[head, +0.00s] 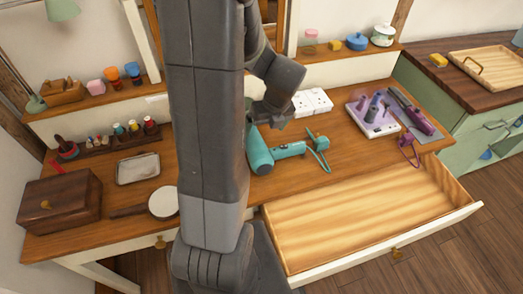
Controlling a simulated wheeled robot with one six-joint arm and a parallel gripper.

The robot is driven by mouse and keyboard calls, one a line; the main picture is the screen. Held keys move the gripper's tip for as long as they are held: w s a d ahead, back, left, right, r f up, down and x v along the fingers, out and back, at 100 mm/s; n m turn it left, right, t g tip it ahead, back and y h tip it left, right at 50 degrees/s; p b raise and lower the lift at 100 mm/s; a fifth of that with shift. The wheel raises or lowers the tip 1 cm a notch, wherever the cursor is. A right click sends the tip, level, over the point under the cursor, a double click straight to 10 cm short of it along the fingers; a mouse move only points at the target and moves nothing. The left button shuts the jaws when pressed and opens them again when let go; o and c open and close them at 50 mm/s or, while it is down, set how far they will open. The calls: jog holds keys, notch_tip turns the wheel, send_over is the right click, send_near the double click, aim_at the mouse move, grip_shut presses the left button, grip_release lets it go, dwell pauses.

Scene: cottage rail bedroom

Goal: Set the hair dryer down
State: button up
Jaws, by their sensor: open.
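The teal hair dryer (261,153) lies on the wooden dressing table (345,165), behind the open drawer. Its handle points right, and a teal looped cord with a plug (319,146) lies beside it. My gripper (268,119) is open, just behind and above the dryer. My arm hides part of the gripper and the dryer's left side. I cannot tell whether the fingers touch the dryer.
The empty drawer (360,222) is pulled out at the front. A white socket block (313,101) stands behind the dryer. A wooden box (60,200), hand mirror (163,202) and metal tray (138,168) are left.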

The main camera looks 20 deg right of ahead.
aim_at(258, 142)
jog(key=x, duration=0.8)
jog(key=shift+w, duration=0.1)
jog(key=shift+w+b+x, duration=0.15)
jog(key=shift+x, duration=0.95)
jog(key=shift+w+b+x, duration=0.1)
jog(key=shift+b+x, duration=0.05)
jog(key=shift+x, duration=0.95)
jog(key=shift+d, duration=0.15)
jog(key=c, duration=1.4)
jog(key=shift+r, duration=0.15)
jog(key=shift+c, duration=0.7)
